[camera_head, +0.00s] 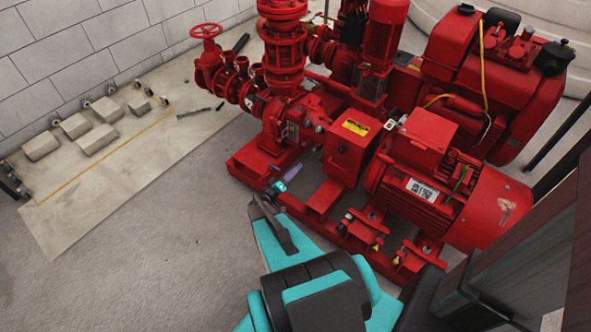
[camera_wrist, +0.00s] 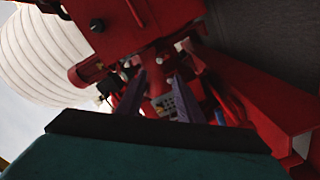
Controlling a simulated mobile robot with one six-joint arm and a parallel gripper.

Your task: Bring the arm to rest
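My arm, teal and black, reaches up from the bottom middle of the head view. My gripper (camera_head: 291,172) is at its far end, small, in front of the red pumpset (camera_head: 352,150). In the wrist view my gripper (camera_wrist: 159,77) has two purple-grey fingers standing apart, with nothing seen between them but the background. It looks open and empty. Red pump parts (camera_wrist: 140,25) fill the wrist view beyond the fingers. I cannot tell the exact gap between the fingertips and the pumpset.
A red motor (camera_head: 440,180) and red engine (camera_head: 490,75) stand to the right. Dark panels (camera_head: 530,240) stand at the lower right. A pale slab (camera_head: 100,170) with several blocks lies at left, by a block wall (camera_head: 80,50). Grey floor (camera_head: 150,270) at lower left is clear.

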